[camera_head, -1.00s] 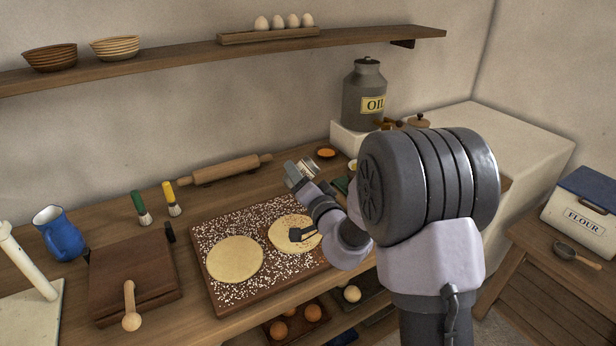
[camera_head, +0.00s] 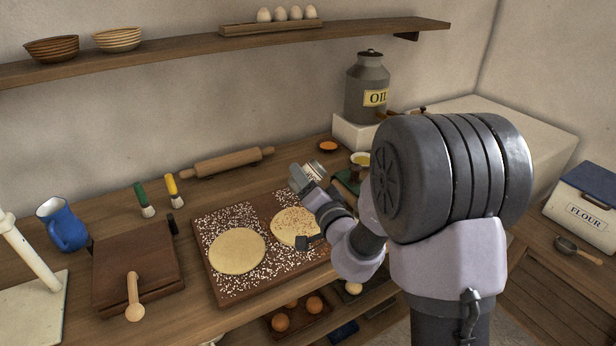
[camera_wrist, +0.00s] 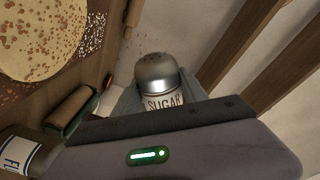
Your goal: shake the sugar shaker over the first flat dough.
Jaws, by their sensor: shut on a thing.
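My gripper (camera_head: 308,184) is shut on the sugar shaker (camera_wrist: 158,74), which has a domed metal cap with holes and a SUGAR label. In the head view the shaker (camera_head: 315,169) is small and partly hidden by my gripper. It is held above the worktop, just behind the right flat dough (camera_head: 292,225). That dough has brown specks on top; they show clearly in the wrist view (camera_wrist: 38,38), at upper left. The left flat dough (camera_head: 237,250) looks plain. Both lie on a brown board (camera_head: 222,290) strewn with pale bits. I cannot tell which dough is the first.
Small bowls (camera_head: 328,146) and an oil can (camera_head: 367,88) are behind my arm. A shelf (camera_head: 180,58) runs above.

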